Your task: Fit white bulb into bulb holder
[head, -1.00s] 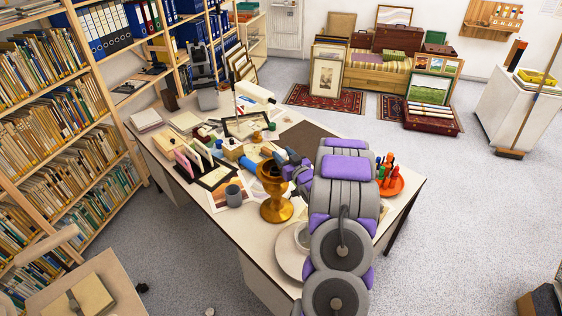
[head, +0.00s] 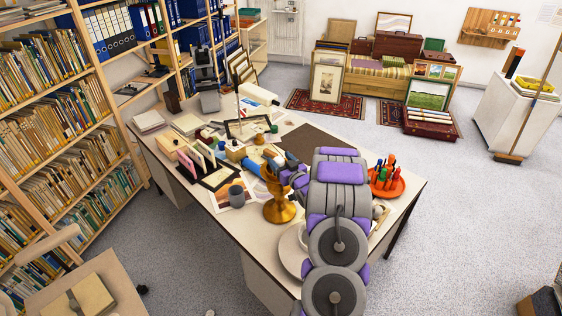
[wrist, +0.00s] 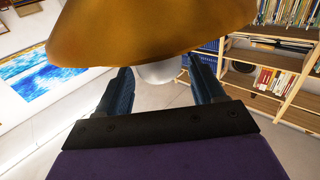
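The bulb holder is a gold, goblet-shaped lamp (head: 279,210) standing on the desk, left of my forearm in the head view. Its wide gold bowl (wrist: 150,30) fills the top of the wrist view. My gripper (wrist: 162,75) has its two dark blue fingers on either side of the white bulb (wrist: 160,72), which appears held between them. The bowl's rim hides one end of the bulb, so I cannot tell whether it is seated. In the head view my gripper is at the bowl, and the bulb cannot be made out.
The desk (head: 236,262) is crowded. A grey cup (head: 236,196) and a slotted rack (head: 203,163) stand left of the lamp. An orange dish with coloured tools (head: 386,181) is right of my arm. A plate (head: 291,257) lies at the front. Tall bookshelves line the left.

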